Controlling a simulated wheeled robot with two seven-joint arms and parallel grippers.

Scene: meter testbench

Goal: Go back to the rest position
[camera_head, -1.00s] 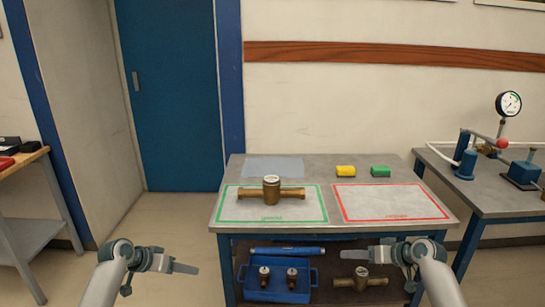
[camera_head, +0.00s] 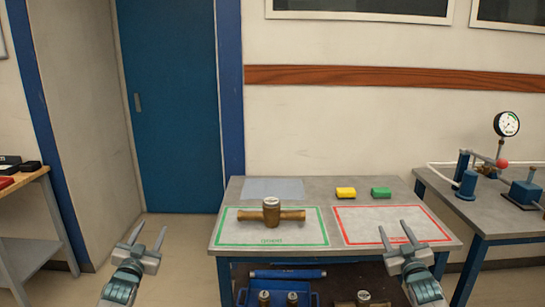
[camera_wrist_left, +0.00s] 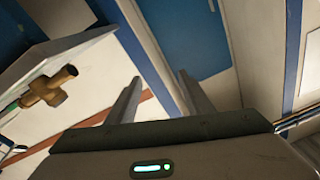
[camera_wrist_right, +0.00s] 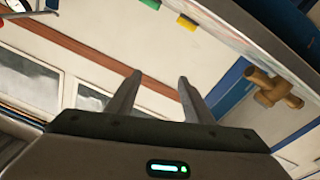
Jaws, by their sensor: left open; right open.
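My left gripper (camera_head: 147,240) is open and empty at the lower left of the head view, left of the table and pointing up. Its two fingers also show apart in the left wrist view (camera_wrist_left: 157,88). My right gripper (camera_head: 396,234) is open and empty in front of the table's right part, over the red-framed area in the picture. Its fingers show apart in the right wrist view (camera_wrist_right: 160,85). A brass meter (camera_head: 271,213) lies in the green-framed area, apart from both grippers. It also shows in the left wrist view (camera_wrist_left: 46,89) and right wrist view (camera_wrist_right: 272,88).
A gauge rig (camera_head: 506,124) stands on the right bench. Floor shows left of the table.

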